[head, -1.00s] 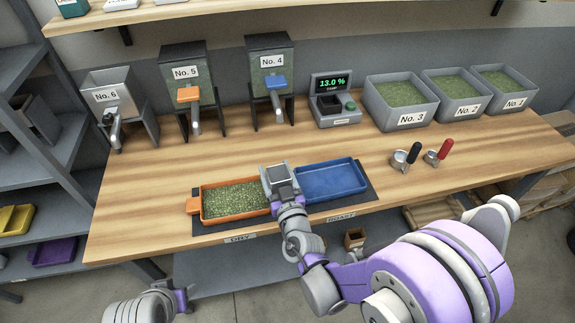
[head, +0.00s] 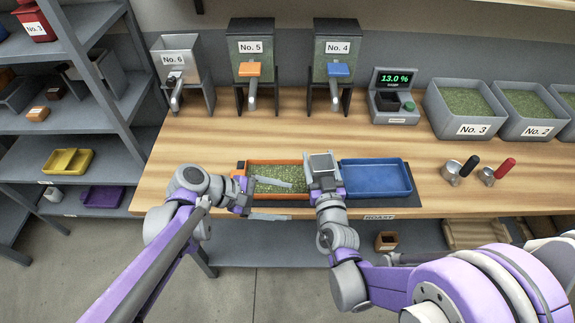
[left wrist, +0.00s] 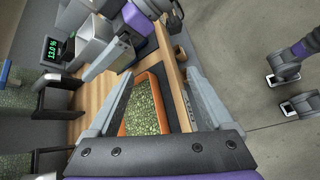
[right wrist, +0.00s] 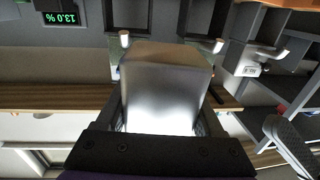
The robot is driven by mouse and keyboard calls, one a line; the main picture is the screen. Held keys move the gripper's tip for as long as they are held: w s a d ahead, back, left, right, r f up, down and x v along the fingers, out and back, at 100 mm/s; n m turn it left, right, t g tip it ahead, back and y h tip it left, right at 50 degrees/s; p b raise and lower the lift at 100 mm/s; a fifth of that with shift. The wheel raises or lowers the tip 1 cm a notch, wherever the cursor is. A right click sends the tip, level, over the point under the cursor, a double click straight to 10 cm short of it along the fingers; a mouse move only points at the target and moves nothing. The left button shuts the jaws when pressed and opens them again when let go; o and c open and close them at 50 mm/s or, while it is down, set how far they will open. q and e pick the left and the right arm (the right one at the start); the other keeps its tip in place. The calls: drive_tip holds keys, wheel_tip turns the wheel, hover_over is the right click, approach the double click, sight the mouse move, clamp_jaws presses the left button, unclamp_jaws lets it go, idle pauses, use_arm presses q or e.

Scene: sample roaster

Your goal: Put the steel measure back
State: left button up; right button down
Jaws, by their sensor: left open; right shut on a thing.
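The steel measure (head: 321,163) is a shiny grey, square-sided cup, upright between the orange and blue trays in the head view. My right gripper (head: 324,186) is shut on it; its bare metal side (right wrist: 165,90) fills the middle of the right wrist view. My left gripper (head: 278,201) is open and empty at the front of the orange tray (head: 280,163), one finger over its green beans, the other in front of the table edge. The left wrist view shows the tray (left wrist: 147,103) between its spread fingers. I cannot tell whether they touch it.
The blue tray (head: 375,180) is empty. Two round cups with black and red handles (head: 463,167) stand to the right. Hoppers No. 6 (head: 177,70), No. 5 (head: 251,50) and No. 4 (head: 335,50), a meter reading 13.0 % (head: 393,97) and bean bins line the back. The table's middle is clear.

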sight(332, 164)
use_arm(q)
drive_tip(key=w+r+n+h, duration=0.1)
drive_tip(key=w+n+h, duration=0.1)
drive_tip(key=w+d+r+n+h, duration=0.1)
drive_tip(key=w+n+h, duration=0.1)
drive_tip(key=w+h, duration=0.1)
drive_tip(key=w+d+r+n+g+h, duration=0.1)
drive_tip(key=w+n+h, duration=0.1)
drive_tip(key=shift+w+d+r, duration=0.1)
drive_tip(key=shift+w+r, duration=0.1)
drive_tip(key=shift+r, duration=0.1)
drive_tip(key=d, duration=0.4)
drive_tip(key=w+d, duration=0.1)
drive_tip(key=d, duration=0.6)
drive_tip(key=shift+w+d, duration=0.15)
drive_tip(key=shift+d, duration=0.25)
drive_tip(key=c, duration=1.1)
drive_tip(key=shift+c, duration=0.3)
use_arm(e)
unclamp_jaws()
